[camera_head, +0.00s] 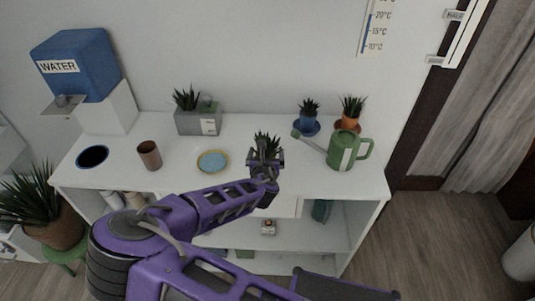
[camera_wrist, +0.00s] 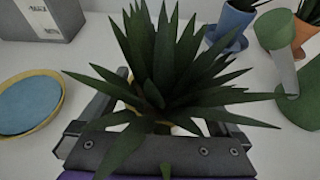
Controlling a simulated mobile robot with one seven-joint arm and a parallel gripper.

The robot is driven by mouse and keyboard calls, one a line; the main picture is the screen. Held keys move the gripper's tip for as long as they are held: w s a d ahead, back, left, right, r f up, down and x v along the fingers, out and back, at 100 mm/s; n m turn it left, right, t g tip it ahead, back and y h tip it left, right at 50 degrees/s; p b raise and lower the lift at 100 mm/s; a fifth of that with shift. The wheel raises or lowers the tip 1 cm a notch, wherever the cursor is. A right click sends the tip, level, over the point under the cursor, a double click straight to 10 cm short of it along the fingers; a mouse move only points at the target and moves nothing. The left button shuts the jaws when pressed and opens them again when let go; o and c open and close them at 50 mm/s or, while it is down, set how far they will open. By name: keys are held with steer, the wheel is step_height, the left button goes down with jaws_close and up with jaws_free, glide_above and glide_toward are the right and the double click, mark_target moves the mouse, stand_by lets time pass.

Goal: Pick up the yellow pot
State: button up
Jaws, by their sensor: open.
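A spiky green plant (camera_head: 267,141) stands on the white desk near its front, right of the middle. In the wrist view the plant (camera_wrist: 155,75) fills the centre. Whether the fingers touch the pot cannot be told.
A yellow-rimmed blue saucer (camera_head: 212,161) lies left of the plant. A green watering can (camera_head: 342,151) stands to the right, its spout toward the plant. Behind are a blue pot (camera_head: 307,124), an orange pot (camera_head: 349,122) and a grey planter (camera_head: 199,122). A brown cup (camera_head: 149,155) stands farther left.

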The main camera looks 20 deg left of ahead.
steer(key=shift+w, duration=0.1)
steer(key=shift+c, duration=0.3)
steer(key=c, duration=1.4)
steer(key=shift+c, duration=0.5)
steer(key=shift+r, duration=0.1)
